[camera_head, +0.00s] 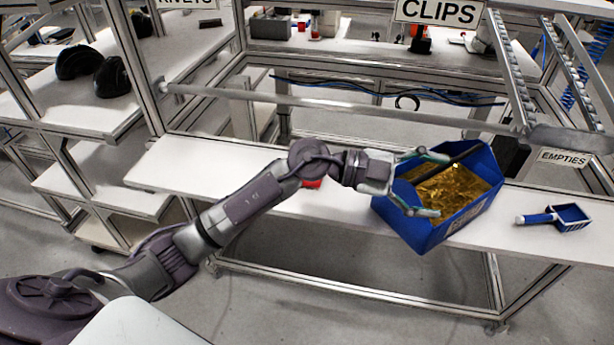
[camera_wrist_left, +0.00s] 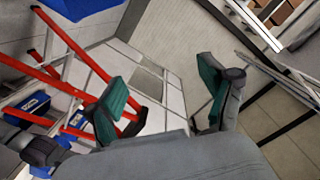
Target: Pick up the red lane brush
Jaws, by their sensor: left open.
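A small red object (camera_head: 312,184) lies on the white shelf, mostly hidden behind my left arm. I cannot tell whether it is the red lane brush, and no clear brush shows elsewhere. My left gripper (camera_head: 436,185) is open, its fingers spread over the blue bin, to the right of the red object. In the left wrist view its two green-padded fingers (camera_wrist_left: 160,98) stand apart with nothing between them. My right gripper is not in view.
The blue bin (camera_head: 462,222) of gold-coloured contents stands tilted on the white shelf (camera_head: 185,172). A blue scoop-like tool (camera_head: 555,217) lies to its right. Dark helmet shells (camera_head: 112,78) sit on the left rack. Red bars (camera_wrist_left: 75,45) show in the wrist view.

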